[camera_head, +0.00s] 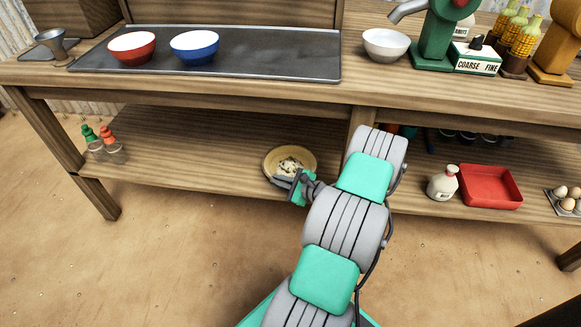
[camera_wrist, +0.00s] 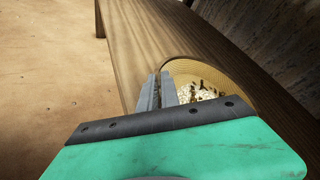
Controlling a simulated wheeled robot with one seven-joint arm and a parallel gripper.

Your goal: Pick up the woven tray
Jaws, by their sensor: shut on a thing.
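The woven tray (camera_head: 271,156) is a round, shallow, tan tray on the lower shelf, near the shelf's front edge. Pale pieces with dark bits lie in it. My gripper (camera_head: 284,181) reaches in from the front and is shut on the tray's near rim. In the wrist view the fingers (camera_wrist: 162,90) close at the left side of the woven tray (camera_wrist: 215,68), and the contents show beside them. The gripper body hides the lower part of the tray there. I cannot tell whether the tray is clear of the shelf.
The lower shelf (camera_head: 200,150) holds two bottles (camera_head: 102,145) at left, and a white jug (camera_head: 442,183), a red tray (camera_head: 488,186) and eggs (camera_head: 567,198) at right. The counter (camera_head: 350,85) above overhangs it.

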